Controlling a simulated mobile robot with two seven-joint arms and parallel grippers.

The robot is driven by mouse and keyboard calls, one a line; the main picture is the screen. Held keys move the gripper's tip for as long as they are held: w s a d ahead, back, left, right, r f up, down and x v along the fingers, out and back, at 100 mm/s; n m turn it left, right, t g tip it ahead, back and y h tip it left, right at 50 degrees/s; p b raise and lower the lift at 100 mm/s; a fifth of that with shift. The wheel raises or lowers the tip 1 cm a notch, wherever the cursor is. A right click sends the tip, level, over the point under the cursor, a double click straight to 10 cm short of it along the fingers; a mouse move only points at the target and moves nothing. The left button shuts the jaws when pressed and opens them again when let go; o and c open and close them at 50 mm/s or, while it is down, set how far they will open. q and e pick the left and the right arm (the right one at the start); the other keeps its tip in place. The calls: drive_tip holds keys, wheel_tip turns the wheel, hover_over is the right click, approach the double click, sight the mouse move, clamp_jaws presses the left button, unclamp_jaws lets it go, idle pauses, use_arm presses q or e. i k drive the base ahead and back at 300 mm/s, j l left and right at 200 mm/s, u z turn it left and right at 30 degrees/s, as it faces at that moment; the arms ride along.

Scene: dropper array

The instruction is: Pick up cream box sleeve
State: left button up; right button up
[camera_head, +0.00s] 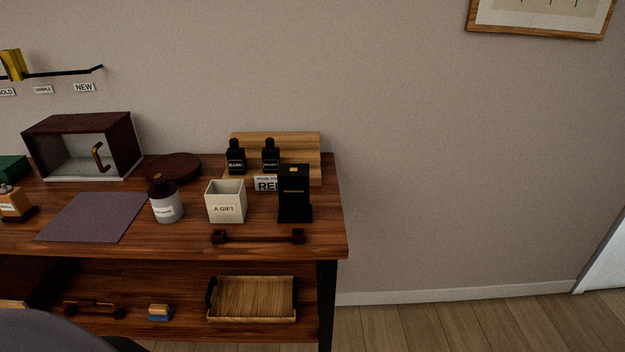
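The cream box sleeve (226,212) stands upright on the wooden table, right of the middle of its top. It is a square, open-topped cream box with a label reading "A GIFT" on its front. A white bottle with a dark top (166,206) stands to its left, and a tall black box (294,196) stands to its right. Neither of my grippers shows in the head view.
A dark wooden bar (258,237) lies in front of the sleeve near the table's front edge. Behind are a wooden stand (306,150) with two black bottles and a round dark lid (174,167). A purple mat (92,216) lies bare at left.

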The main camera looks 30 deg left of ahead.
sight(225, 199)
drive_tip(key=u, duration=1.45)
